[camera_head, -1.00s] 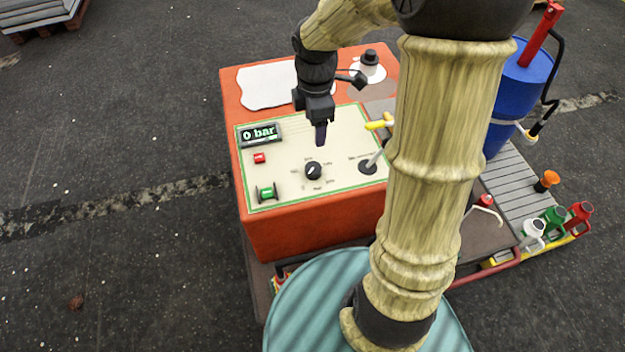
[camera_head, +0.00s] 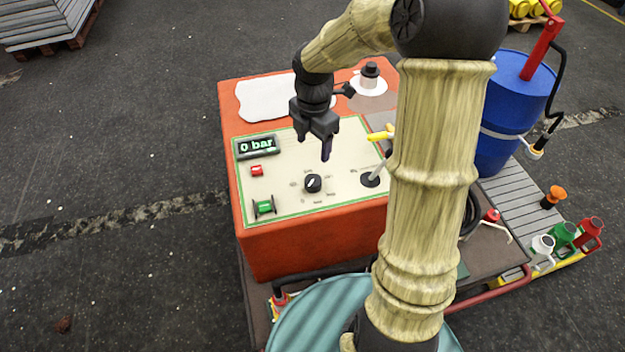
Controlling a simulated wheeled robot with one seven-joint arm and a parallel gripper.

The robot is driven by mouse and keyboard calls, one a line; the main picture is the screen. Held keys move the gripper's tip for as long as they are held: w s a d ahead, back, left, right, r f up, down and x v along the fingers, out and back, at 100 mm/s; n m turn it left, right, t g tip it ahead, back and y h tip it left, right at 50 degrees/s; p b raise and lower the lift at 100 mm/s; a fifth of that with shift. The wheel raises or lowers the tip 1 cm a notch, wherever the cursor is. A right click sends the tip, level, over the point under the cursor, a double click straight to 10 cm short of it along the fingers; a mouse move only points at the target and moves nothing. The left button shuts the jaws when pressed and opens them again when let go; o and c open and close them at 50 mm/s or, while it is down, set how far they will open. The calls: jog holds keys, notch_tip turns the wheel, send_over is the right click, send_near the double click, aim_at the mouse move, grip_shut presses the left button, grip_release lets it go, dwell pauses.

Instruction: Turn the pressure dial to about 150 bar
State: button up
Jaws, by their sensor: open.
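The pressure dial (camera_head: 313,183) is a black knob with a white pointer line, on the cream panel (camera_head: 290,207) on top of the orange box. Small scale marks ring it, too small to read. The display (camera_head: 258,146) at the panel's upper left reads 0 bar. My gripper (camera_head: 320,155) points down above the panel, just behind and slightly right of the dial, apart from it. It is open and empty; one finger partly hides the other.
A red button (camera_head: 257,171) and a green guarded switch (camera_head: 264,208) sit at left. A black-topped knob (camera_head: 370,72) is behind. A blue drum (camera_head: 515,105) stands at right.

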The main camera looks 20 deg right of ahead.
aim_at(312, 180)
notch_tip(312, 180, down, 14)
jog(key=b, duration=0.2)
jog(key=shift+a+f+b, duration=0.1)
jog(key=shift+f+b, duration=0.1)
jog(key=shift+b, duration=0.15)
jog(key=c, duration=1)
